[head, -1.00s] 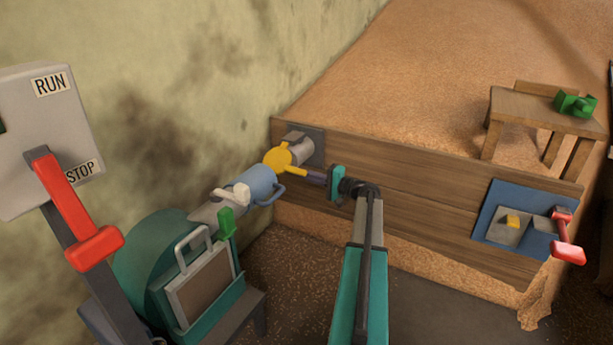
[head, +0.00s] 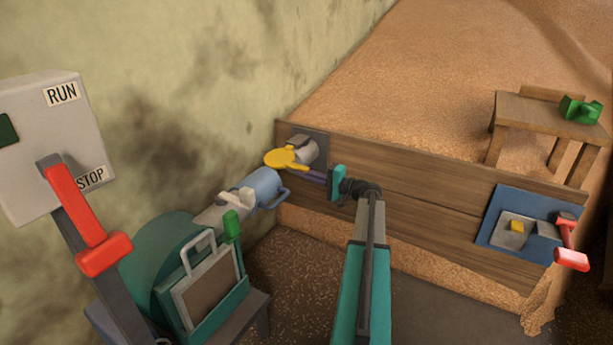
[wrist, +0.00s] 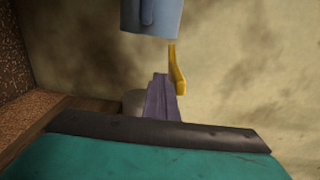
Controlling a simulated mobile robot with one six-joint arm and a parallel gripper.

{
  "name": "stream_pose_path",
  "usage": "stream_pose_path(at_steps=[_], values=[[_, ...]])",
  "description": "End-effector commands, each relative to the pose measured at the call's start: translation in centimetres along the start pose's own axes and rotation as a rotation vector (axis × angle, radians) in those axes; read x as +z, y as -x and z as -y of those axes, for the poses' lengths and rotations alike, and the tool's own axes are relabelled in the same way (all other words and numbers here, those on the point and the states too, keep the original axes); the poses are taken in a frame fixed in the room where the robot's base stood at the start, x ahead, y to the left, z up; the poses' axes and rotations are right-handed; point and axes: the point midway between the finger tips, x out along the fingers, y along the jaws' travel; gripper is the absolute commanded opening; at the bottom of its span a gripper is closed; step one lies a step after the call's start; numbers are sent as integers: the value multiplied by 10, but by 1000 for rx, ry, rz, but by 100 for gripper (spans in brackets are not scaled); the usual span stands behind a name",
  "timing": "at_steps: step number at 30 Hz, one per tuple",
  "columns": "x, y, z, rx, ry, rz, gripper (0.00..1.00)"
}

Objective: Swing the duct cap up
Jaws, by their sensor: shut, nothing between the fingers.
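The yellow duct cap (head: 282,158) is at the end of a short grey duct stub (head: 307,153) that comes out of the plank wall. The cap looks tilted, close to flat, in the head view. In the wrist view it shows nearly edge-on (wrist: 178,70). My gripper (head: 306,174) is shut and empty, with its purple fingers just under the cap. In the wrist view the fingers (wrist: 160,98) reach close to the cap's lower end; I cannot tell whether they touch. The stub's mouth is partly hidden by the cap.
The plank wall (head: 420,198) holds back grain. A green machine (head: 172,258) and a red-levered RUN/STOP box (head: 52,140) stand left. A red-handled blue panel (head: 488,228) is right.

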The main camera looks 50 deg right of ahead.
Motion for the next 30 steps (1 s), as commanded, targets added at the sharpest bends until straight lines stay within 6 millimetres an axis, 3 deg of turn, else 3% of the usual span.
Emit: stream_pose_path(at_steps=[30], values=[[10,0,48,-2,1,1,0]])
